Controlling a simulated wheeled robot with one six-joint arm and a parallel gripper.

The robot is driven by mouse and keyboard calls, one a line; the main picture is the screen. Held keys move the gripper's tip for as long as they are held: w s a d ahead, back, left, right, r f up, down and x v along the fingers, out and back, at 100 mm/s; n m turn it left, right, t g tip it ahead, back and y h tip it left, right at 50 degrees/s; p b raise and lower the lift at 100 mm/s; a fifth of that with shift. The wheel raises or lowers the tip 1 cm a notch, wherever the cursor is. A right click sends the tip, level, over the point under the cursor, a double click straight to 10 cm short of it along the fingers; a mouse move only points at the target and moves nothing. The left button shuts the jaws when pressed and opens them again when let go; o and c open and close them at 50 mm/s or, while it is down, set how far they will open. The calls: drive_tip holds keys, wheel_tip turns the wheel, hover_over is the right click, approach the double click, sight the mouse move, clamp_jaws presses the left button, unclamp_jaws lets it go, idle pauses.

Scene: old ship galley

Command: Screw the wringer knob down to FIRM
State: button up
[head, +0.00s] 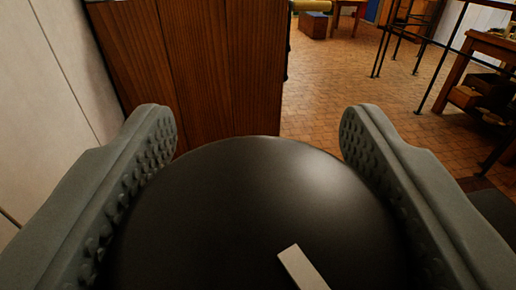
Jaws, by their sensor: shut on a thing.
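A large round black knob (245,205) fills the lower middle of the head view. A pale pointer mark (303,268) lies on its top face, slanting down to the right from near the middle. My gripper (258,135) has one grey studded finger on each side of the knob and is shut on it. The knob's lower part is cut off by the picture's bottom edge. No FIRM marking or scale shows, and the rest of the wringer is hidden.
A brown wooden panel (190,65) stands just beyond the knob, with a pale wall (60,80) at left. Tiled floor (330,95) lies open beyond. At right are a black metal rail (440,70) and a wooden table (490,45); a wooden box (313,25) sits far back.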

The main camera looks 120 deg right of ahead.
drive_tip(key=shift+m+g+y, duration=0.3)
drive_tip(key=shift+m+g, duration=0.1)
drive_tip(key=shift+g, duration=0.2)
drive_tip(key=o, duration=1)
drive_tip(key=shift+d, duration=0.1)
